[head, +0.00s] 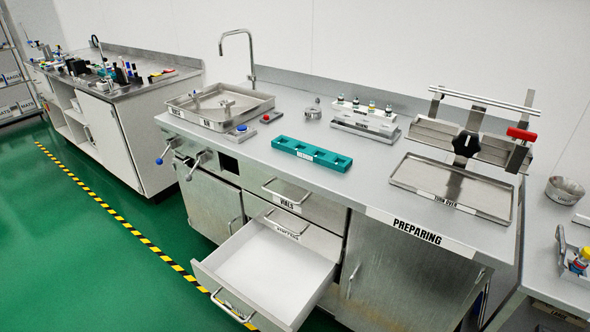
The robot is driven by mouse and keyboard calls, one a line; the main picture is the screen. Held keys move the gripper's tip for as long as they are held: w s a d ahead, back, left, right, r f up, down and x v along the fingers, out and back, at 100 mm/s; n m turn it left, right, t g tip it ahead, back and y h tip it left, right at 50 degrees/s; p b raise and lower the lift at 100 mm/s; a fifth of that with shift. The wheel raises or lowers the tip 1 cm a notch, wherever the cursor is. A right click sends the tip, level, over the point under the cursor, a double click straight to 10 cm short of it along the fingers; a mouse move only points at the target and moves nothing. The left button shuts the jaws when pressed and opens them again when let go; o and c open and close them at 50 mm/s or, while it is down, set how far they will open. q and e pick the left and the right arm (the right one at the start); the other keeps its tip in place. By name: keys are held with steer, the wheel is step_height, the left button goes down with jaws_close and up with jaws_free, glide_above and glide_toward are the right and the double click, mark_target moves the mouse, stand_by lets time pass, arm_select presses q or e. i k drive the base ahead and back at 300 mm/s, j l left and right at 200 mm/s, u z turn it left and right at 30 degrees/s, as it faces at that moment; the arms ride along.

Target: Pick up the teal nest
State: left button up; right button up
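The teal nest (312,155) is a long teal block with several square pockets in its top and a white label on its front. It lies flat on the steel counter (372,187), near the front edge and above the drawers. The pockets look empty. Neither of my grippers shows in the head view.
An open, empty drawer (270,272) juts out below the counter. Behind the nest stand a rack of vials (362,119) and a small metal cup (313,112). A washer basin (221,105) is left, a turn-over tray (450,187) right. Counter around the nest is clear.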

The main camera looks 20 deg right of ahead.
mark_target(337, 161)
steer(key=z, duration=0.5)
steer(key=i+j+z, duration=0.25)
steer(key=z, duration=0.15)
steer(key=i+j+z, duration=0.15)
steer(key=j+z, duration=0.25)
steer(key=i+j+z, duration=0.15)
steer(key=j+z, duration=0.6)
steer(key=i+j, duration=0.05)
